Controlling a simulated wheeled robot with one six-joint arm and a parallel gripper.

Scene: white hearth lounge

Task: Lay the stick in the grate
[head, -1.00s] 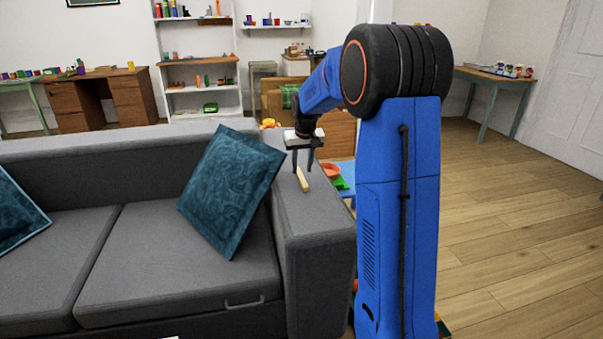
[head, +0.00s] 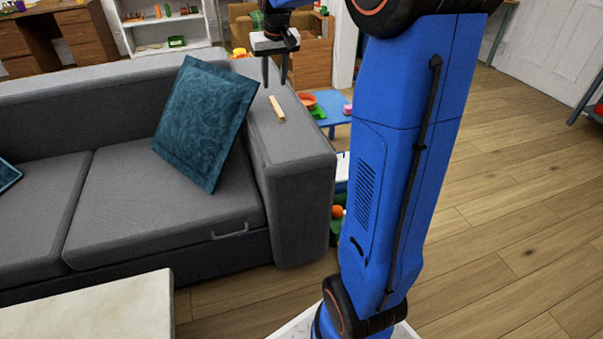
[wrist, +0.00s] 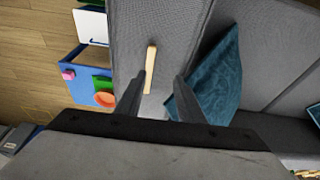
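A short pale wooden stick (head: 276,109) lies on the flat top of the grey sofa's right arm (head: 298,140). My gripper (head: 275,85) is over the back part of that sofa arm, its fingers pointing down. In the wrist view, my gripper (wrist: 160,95) has its two dark fingers spread apart with nothing held between them. The stick also shows in the wrist view (wrist: 151,62), partly between the fingertips and nearer the left one; contact cannot be told. I see no grate in these frames.
A teal cushion (head: 205,122) leans on the sofa beside the arm. A blue low table (head: 330,112) with coloured toys stands right of the sofa arm. A pale tabletop (head: 95,312) is at the lower left. Wooden floor (head: 510,210) is clear at the right.

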